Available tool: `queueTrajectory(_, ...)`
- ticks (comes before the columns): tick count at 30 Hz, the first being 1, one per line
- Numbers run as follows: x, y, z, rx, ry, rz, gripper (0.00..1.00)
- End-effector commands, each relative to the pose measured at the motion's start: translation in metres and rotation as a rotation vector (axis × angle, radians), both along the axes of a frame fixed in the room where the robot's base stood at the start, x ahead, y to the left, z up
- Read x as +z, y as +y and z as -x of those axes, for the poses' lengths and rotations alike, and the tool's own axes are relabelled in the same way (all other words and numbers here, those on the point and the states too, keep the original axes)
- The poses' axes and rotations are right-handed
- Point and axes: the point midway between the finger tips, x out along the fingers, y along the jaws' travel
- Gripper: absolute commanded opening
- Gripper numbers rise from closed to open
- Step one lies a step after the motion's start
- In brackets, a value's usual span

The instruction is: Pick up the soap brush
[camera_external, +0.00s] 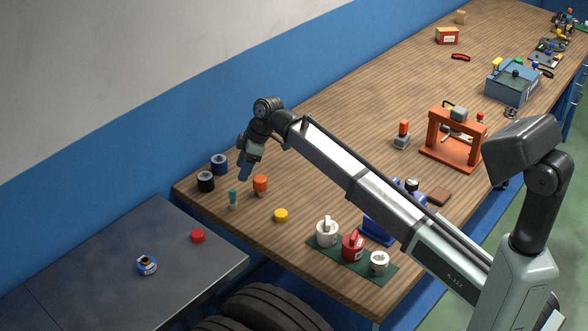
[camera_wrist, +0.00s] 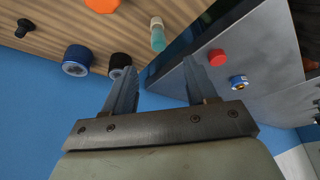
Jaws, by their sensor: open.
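I cannot tell for certain which object is the soap brush. One small upright candidate has a teal part and a pale part (camera_external: 233,198); it stands near the left corner of the wooden bench and also shows in the wrist view (camera_wrist: 157,35). An orange-topped item (camera_external: 260,184) stands just right of it, and its orange top shows at the wrist view's upper edge (camera_wrist: 103,4). My gripper (camera_external: 243,174) is above the bench's left end, over these items and touching none. In the wrist view its two fingers (camera_wrist: 158,68) are apart with nothing between them.
A blue jar (camera_external: 219,165) and a black jar (camera_external: 206,182) stand close by at the back edge. A yellow disc (camera_external: 280,215) and cans on a green mat (camera_external: 321,244) are to the right. A grey metal table (camera_external: 100,270) holds a red cap (camera_external: 198,236) and tin (camera_external: 147,265).

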Motion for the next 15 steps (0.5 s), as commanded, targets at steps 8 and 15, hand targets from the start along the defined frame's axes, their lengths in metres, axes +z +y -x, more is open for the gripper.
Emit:
queueTrajectory(8,-0.033,0.013,0.0,-0.002,0.001,0.0,0.57)
queueTrajectory(15,-0.069,0.028,0.001,-0.003,0.0,0.0,0.57)
